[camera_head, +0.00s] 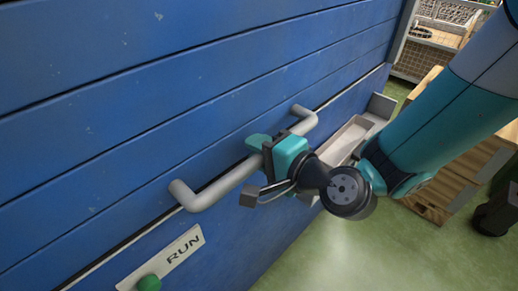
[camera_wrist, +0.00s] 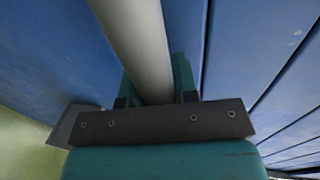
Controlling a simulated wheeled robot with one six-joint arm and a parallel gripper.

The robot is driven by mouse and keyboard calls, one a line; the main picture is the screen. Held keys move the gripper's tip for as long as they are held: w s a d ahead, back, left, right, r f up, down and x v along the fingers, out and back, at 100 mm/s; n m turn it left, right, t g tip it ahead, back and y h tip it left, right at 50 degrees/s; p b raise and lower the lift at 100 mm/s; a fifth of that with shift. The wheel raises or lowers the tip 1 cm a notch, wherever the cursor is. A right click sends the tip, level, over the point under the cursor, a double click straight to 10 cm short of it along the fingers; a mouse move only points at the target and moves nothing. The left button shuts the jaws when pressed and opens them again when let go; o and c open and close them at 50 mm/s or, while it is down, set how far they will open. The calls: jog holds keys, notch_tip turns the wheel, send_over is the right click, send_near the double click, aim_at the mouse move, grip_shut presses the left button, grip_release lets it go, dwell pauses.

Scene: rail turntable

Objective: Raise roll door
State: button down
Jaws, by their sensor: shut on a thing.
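The blue slatted roll door (camera_head: 150,90) fills the left and middle of the head view, and its slats also show in the wrist view (camera_wrist: 285,60). A grey bar handle (camera_head: 225,186) runs across the front of it. My gripper (camera_head: 262,150) is shut on the handle, near its middle. In the wrist view the handle (camera_wrist: 138,40) passes between the teal fingers of my gripper (camera_wrist: 158,90). The fingertips are partly hidden behind the handle and a dark plate.
A RUN label (camera_head: 172,258) with a green button (camera_head: 149,283) is below the handle at left. A grey tray-like ledge (camera_head: 345,140) is right of the handle. Wooden pallets (camera_head: 440,195) stand at right. Green floor (camera_head: 330,250) is clear at lower right.

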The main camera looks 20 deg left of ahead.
notch_tip(320, 180, up, 44)
jog(key=p, duration=3.9)
jog(key=shift+r, duration=0.2)
jog(key=shift+s, duration=0.1)
jog(key=c, duration=0.9)
grip_release()
jog(key=shift+a, duration=0.1)
jog(key=shift+f, duration=0.1)
